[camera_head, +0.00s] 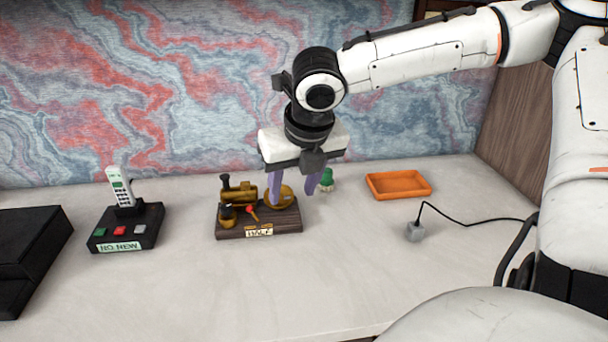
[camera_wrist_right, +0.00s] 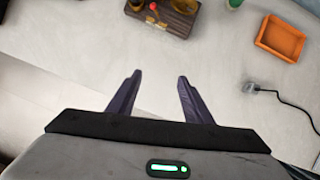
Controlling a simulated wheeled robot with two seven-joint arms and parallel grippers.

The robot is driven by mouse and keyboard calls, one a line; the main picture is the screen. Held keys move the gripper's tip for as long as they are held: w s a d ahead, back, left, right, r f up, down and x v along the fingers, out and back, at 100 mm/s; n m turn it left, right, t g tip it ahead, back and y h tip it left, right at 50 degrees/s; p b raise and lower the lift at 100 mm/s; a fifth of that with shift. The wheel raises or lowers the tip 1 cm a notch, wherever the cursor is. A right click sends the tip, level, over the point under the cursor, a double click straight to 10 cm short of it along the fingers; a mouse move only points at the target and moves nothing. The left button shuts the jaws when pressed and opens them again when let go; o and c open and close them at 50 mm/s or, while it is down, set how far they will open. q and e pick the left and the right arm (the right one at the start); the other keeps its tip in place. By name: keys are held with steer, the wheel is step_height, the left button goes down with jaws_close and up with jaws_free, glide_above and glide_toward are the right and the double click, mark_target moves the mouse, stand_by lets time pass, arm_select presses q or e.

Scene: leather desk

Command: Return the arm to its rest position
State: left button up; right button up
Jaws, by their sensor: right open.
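My right arm (camera_head: 430,52) reaches in from the right in the head view. Its gripper (camera_head: 292,193) points down, with two purple fingers apart and nothing between them. In the head view it overlaps a small brass steam-engine model on a dark wooden base (camera_head: 259,227). In the right wrist view the gripper (camera_wrist_right: 157,78) is open over bare desk, and the model's base (camera_wrist_right: 172,20) lies beyond the fingertips, apart from them. My left gripper is in neither view.
A phone on a black button base (camera_head: 125,228) and a black box (camera_head: 30,255) stand at the left. An orange tray (camera_head: 398,185), a green object (camera_head: 327,178) and a grey plug with a black cable (camera_head: 415,232) are to the right. The front of the desk is clear.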

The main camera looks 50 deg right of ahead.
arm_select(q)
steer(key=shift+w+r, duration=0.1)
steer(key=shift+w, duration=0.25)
arm_select(e)
steer(key=shift+w, duration=0.1)
